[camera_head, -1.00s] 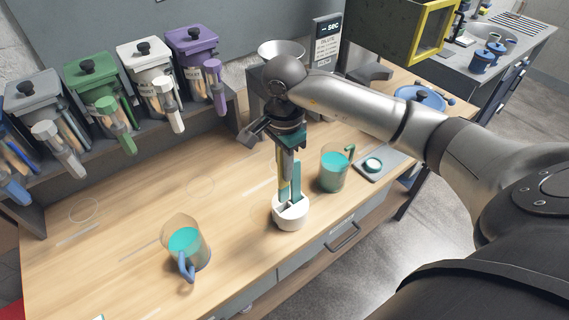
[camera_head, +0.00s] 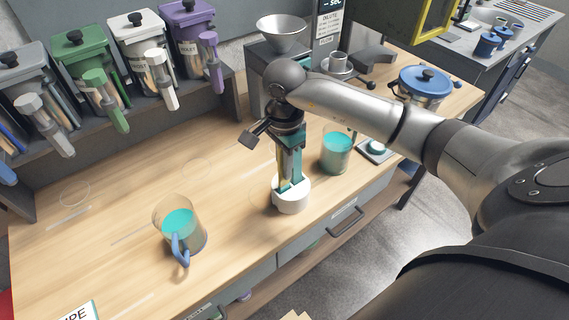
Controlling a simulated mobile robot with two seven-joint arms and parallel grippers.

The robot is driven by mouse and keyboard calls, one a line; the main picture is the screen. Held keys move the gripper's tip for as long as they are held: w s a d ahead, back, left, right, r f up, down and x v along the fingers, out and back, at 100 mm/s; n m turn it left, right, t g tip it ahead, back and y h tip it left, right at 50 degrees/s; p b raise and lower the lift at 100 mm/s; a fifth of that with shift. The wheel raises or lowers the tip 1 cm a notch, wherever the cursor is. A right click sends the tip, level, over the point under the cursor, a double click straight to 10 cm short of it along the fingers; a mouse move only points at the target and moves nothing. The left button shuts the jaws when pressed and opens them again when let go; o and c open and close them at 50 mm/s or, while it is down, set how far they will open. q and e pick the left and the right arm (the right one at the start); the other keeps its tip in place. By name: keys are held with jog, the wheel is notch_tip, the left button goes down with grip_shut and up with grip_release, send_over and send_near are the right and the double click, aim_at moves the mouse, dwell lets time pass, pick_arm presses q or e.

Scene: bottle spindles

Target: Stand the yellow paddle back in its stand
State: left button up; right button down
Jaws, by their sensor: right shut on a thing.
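My right gripper (camera_head: 289,141) points down over the white round stand (camera_head: 291,201) on the wooden bench. It is shut on the yellow paddle (camera_head: 286,166), which hangs upright below the jaws. The paddle's lower end is at the stand's top; I cannot tell whether it is inside a slot or just in front of it. A teal upright piece (camera_head: 298,166) shows beside the paddle at the stand, partly overlapped. My left gripper is not in view.
A mug of teal liquid (camera_head: 336,152) stands close right of the stand. Another mug with a blue handle (camera_head: 180,225) stands at front left. Coloured dispensers (camera_head: 188,40) line the back shelf. The bench left of the stand is mostly clear.

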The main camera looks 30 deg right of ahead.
jog(key=shift+f, duration=0.25)
jog(key=c, duration=0.8)
grip_release()
jog(key=shift+c, duration=0.2)
jog(key=shift+r, duration=0.1)
notch_tip(320, 180, up, 14)
jog(key=shift+f, duration=0.1)
jog(key=shift+r, duration=0.65)
